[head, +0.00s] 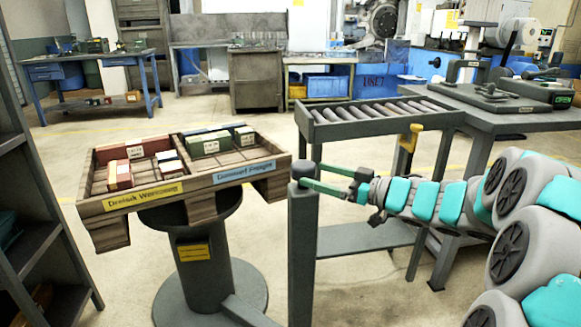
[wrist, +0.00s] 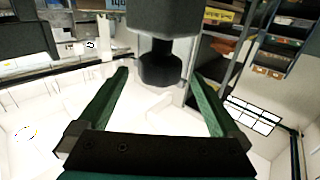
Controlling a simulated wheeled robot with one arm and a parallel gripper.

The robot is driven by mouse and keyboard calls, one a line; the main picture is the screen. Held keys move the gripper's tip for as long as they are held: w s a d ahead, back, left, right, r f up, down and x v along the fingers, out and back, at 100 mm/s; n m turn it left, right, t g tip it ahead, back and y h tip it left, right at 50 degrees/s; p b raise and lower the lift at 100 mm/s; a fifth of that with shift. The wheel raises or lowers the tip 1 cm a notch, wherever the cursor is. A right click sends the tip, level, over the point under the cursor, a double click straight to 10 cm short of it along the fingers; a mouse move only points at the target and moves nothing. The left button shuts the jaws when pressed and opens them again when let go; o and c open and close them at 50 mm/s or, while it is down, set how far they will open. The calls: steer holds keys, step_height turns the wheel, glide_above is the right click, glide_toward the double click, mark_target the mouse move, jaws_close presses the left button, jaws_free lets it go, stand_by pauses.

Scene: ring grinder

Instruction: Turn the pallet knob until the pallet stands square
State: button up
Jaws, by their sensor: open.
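The pallet (head: 122,203) is a wooden tray on a round grey pedestal (head: 205,255), in the left half of the head view. It stands turned at an angle to the roller conveyor. The pallet knob (head: 303,168) is a dark cap on top of a grey post to the right of the pallet. My gripper (head: 312,174) reaches in from the right with its green fingers open at the knob. In the wrist view, the dark knob (wrist: 160,67) shows between the open fingertips (wrist: 159,76), with a gap on each side. No grip on it shows.
A roller conveyor (head: 380,112) stands behind the post, with a grey machine table (head: 510,118) at its right. Boxes (head: 118,175) lie in the pallet. A dark shelf (head: 35,210) stands at the left edge. Floor is open between the pallet and the back benches.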

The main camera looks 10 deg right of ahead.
mark_target(299, 166)
steer(key=shift+x, duration=3.8)
steer(key=c, duration=1.3)
steer(key=shift+o, duration=0.2)
steer(key=m+t+h+b, duration=0.1)
steer(key=b, duration=0.1)
steer(key=m+t+h+b, duration=0.1)
steer(key=h, duration=0.1)
steer(key=m+t+h+b, duration=0.1)
steer(key=b, duration=0.1)
steer(key=shift+w+d+f+m+t+b, duration=0.15)
steer(key=shift+d+f+m+t+b, duration=0.1)
steer(key=shift+f+m+t+b, duration=0.05)
steer(key=m+t+h+b, duration=0.1)
steer(key=h+b, duration=0.1)
steer(key=b, duration=0.2)
steer(key=m+h+b, duration=0.2)
steer(key=h+b, duration=0.1)
steer(key=b, duration=0.1)
steer(key=shift+w+d+t+b, duration=0.15)
steer(key=shift+d+t+b, duration=0.2)
steer(key=shift+d+t, duration=0.05)
steer(key=shift+d+r+m+h+b, duration=0.2)
steer(key=shift+m+h+b, duration=0.35)
steer(key=shift+b, duration=0.65)
steer(key=shift+r+h, duration=0.1)
steer(key=shift+h, duration=0.15)
